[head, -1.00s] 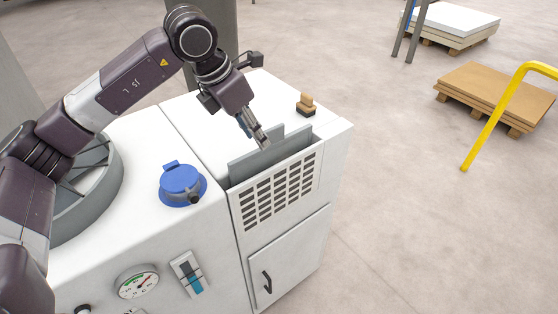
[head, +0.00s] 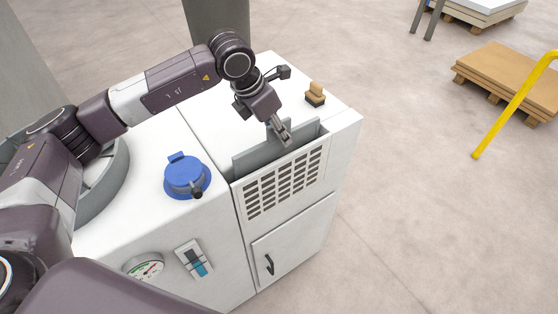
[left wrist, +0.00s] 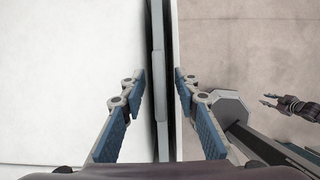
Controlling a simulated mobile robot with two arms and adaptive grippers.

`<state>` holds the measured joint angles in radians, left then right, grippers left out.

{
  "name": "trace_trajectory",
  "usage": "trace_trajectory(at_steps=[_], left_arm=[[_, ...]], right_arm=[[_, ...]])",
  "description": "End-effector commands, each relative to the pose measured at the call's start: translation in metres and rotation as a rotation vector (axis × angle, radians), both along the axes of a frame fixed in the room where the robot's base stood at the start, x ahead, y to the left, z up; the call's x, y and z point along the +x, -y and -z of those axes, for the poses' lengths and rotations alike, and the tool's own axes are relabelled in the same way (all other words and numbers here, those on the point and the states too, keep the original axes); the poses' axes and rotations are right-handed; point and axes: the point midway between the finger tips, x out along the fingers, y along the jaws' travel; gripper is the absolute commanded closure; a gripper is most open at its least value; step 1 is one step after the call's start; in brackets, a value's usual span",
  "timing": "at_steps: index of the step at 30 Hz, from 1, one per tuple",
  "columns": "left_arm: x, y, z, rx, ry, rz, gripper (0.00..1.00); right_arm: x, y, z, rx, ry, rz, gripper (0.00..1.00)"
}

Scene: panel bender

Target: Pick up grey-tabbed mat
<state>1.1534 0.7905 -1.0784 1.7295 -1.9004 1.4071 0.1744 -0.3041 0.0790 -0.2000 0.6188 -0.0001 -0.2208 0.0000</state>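The grey mat (head: 256,156) stands upright in the slot on top of a white cabinet, its upper edge showing. In the left wrist view, the mat's edge (left wrist: 158,40) runs between my fingers, with a lighter grey tab (left wrist: 160,88) on it. My left gripper (head: 286,140) is over the middle of the slot, pointing down. In the left wrist view its blue-padded fingers (left wrist: 160,76) are open, one on each side of the mat, with gaps to both. My right gripper (left wrist: 267,101) shows small at the right of the left wrist view, its fingers apart and empty.
The white cabinet (head: 290,237) has a vent grille (head: 284,186) at its front. A wooden-handled stamp-like object (head: 316,94) stands behind the slot, and a blue cap (head: 185,177) to its left. A yellow rail (head: 510,110) and pallet (head: 506,80) are at right.

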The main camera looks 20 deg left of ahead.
Motion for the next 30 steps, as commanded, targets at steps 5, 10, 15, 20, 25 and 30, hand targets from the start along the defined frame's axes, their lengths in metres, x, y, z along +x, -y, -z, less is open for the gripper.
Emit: trace_trajectory(at_steps=[5, 10, 15, 20, 25, 30], left_arm=[[0.002, 0.001, 0.005, 0.001, 0.001, 0.001, 0.71], [0.002, 0.001, 0.005, 0.001, 0.001, 0.001, 0.77], [0.002, 0.001, 0.005, 0.001, 0.001, 0.001, 0.95], [0.001, 0.001, 0.005, 0.001, 0.001, 0.001, 1.0], [0.001, 0.001, 0.005, 0.001, 0.001, 0.001, 1.0], [0.002, 0.001, 0.004, 0.0, 0.002, 0.001, 1.0]], right_arm=[[0.013, 0.0, -0.003, 0.0, 0.019, 0.0, 0.74], [0.012, 0.001, -0.003, 0.0, 0.017, 0.0, 0.74], [0.007, 0.001, -0.002, -0.001, 0.009, 0.0, 0.74], [0.003, 0.001, -0.002, -0.001, 0.004, 0.0, 0.74], [0.003, 0.001, -0.002, -0.001, 0.003, 0.0, 0.74], [0.003, 0.001, -0.002, -0.001, 0.003, 0.0, 0.74]])
